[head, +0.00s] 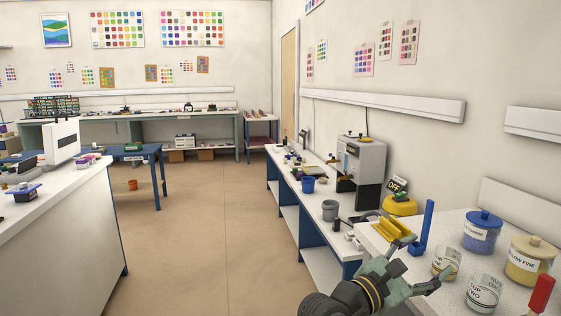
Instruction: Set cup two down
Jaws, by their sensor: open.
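Cup two (483,294), a pale cup with its name on a white label, is upright on the white bench (387,240) at the lower right. Another labelled pale cup (446,262) is just behind it to the left; its label is too small to read surely. My gripper (426,258) is open, with nothing seen between its fingers, and reaches in from the lower left. It is left of cup two and apart from it. One fingertip overlaps the other cup in the picture; I cannot tell if they touch.
A blue-filled lidded jar (481,233) and a yellow lidded jar (528,262) stand behind the cups. A red-handled tool (541,293) is at the right edge. A yellow rack (393,230) and a blue upright holder (424,226) stand at the bench's left side.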

